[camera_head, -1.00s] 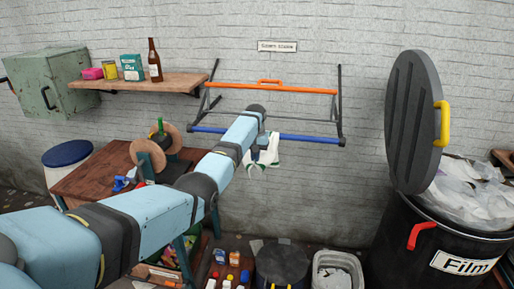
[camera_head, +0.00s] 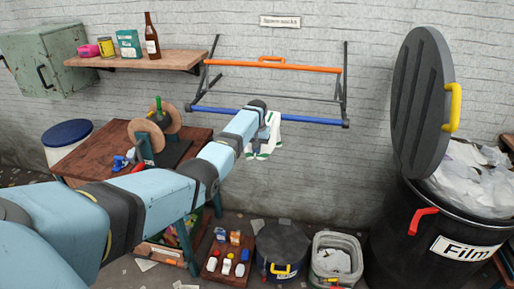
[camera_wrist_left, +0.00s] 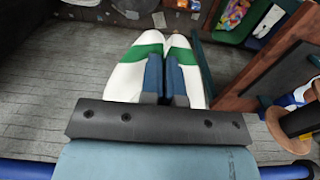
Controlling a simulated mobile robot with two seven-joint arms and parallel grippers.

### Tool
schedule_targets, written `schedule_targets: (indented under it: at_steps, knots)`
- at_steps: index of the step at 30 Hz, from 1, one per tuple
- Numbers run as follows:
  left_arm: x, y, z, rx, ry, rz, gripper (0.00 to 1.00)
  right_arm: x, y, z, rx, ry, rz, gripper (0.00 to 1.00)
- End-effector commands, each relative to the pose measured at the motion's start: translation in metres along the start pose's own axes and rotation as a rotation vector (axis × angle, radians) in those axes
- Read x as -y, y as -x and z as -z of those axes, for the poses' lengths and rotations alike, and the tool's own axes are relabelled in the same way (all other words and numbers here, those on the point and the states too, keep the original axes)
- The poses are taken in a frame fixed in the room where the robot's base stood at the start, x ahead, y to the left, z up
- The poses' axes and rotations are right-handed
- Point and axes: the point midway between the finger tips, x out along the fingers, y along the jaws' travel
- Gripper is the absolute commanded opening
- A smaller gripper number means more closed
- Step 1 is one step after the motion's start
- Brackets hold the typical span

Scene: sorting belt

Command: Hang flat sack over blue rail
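The flat sack (camera_head: 275,137) is white with green stripes. My left gripper (camera_head: 262,141) is shut on it; in the left wrist view the blue fingers (camera_wrist_left: 166,80) press together on the sack (camera_wrist_left: 130,78), which spreads out to both sides. The blue rail (camera_head: 315,121) runs across the wall rack. The sack hangs in front of the wall near the rail's middle, mostly below rail height. In the wrist view the rail (camera_wrist_left: 25,171) shows at both lower corners, hidden behind my wrist between. I cannot tell whether the sack touches the rail. My right gripper is out of view.
An orange rail (camera_head: 230,63) sits above the blue one on the dark rack. A shelf (camera_head: 170,60) with a bottle is at left, above a wooden table (camera_head: 85,165) with a spool. A black Film bin (camera_head: 400,235) with raised lid stands at right. Tubs and bottles stand below.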

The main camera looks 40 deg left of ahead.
Motion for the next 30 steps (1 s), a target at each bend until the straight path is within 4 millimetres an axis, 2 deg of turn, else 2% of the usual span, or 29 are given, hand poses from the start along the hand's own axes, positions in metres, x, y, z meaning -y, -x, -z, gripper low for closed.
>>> schedule_targets:
  at_steps: [1, 4, 10, 14, 20, 25, 30]
  knots:
    - [0.0001, -0.0001, 0.0, 0.0, 0.0, 0.0, 0.09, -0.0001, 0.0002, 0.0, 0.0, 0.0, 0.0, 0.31]
    - [0.0001, -0.0001, -0.0001, 0.0, 0.0, 0.0, 0.32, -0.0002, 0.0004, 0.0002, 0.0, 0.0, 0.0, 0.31]
    - [0.0, 0.0, 0.0, 0.0, 0.0, 0.0, 0.32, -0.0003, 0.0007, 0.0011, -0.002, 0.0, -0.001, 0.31]
    - [-0.0001, 0.0001, 0.0, 0.0, 0.0, 0.0, 0.62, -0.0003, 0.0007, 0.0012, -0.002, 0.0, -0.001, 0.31]
    - [-0.0001, 0.0001, 0.0, 0.0, 0.0, 0.0, 0.64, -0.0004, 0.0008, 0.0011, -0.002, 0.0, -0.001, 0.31]
    - [-0.0001, 0.0001, 0.0, 0.0, 0.0, 0.0, 1.0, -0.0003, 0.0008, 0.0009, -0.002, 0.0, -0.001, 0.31]
    - [-0.0001, 0.0001, 0.0, 0.0, 0.0, 0.0, 1.0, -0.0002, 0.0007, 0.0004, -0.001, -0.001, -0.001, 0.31]
